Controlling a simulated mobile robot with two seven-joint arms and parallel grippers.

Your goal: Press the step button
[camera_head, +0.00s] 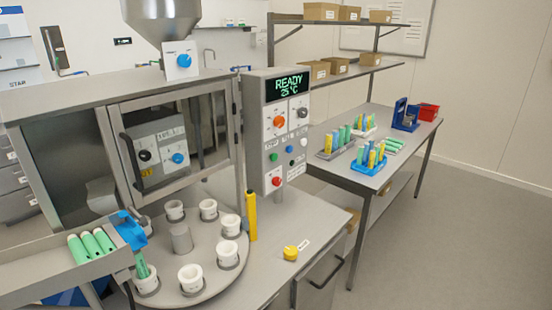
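The control panel (275,135) stands upright right of the machine, and its display (286,85) reads "READY 25 °C". The labels are too small to read, so I cannot tell which is the step button. Neither gripper is in view.
A round turntable (208,283) holds several white cups, one with a green tube (141,266). A yellow post (251,215) stands at its right edge. Green tubes lie on a chute (50,278) at left. A side table (381,119) with tube racks stands behind right; floor at right is clear.

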